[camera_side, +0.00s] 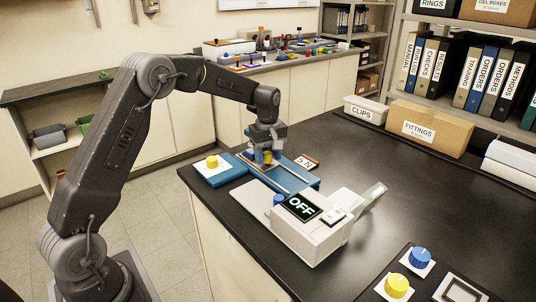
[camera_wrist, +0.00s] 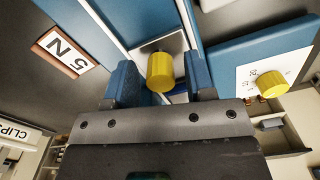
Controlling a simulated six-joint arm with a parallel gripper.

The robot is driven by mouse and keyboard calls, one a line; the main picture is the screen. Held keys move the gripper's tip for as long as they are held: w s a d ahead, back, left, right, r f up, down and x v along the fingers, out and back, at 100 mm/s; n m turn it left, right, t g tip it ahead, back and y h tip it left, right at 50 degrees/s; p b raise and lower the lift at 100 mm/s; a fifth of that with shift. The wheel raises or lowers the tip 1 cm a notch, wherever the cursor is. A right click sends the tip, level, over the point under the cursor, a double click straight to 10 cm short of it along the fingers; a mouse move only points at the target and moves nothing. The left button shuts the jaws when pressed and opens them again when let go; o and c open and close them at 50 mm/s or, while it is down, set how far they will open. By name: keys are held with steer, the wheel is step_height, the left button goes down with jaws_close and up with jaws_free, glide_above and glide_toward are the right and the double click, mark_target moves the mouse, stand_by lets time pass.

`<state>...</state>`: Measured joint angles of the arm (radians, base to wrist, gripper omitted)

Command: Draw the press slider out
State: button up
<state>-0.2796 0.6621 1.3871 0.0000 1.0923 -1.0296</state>
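The press is a low blue bed (camera_side: 290,180) with light rails, on the dark bench. A short yellow knob (camera_wrist: 161,76), which looks like the slider's handle, stands on a pale metal plate (camera_wrist: 168,44) between the rails. My gripper (camera_side: 265,157) points down over the bed. In the wrist view my gripper (camera_wrist: 157,68) has its two blue fingers on either side of the knob. Gaps show between fingers and knob, so it looks open. The fingertips' height against the knob is hard to tell.
A "5 N" tag (camera_side: 307,162) lies beside the bed. A yellow dial on a white plate (camera_side: 213,172) sits at its left end. A white unit reading OFF (camera_side: 310,230) stands in front right. Blue and yellow knobs (camera_side: 397,285) sit at the front right. The bench's right middle is clear.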

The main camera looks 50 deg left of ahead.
jaws_close()
steer(key=shift+d, duration=0.1)
steer(key=d, duration=1.2)
steer(key=shift+d, duration=0.2)
steer(key=shift+c, duration=1.4)
jaws_free()
steer(key=shift+d, duration=0.1)
steer(key=o, duration=0.4)
step_height(320, 180, up, 14)
steer(key=shift+f, duration=0.1)
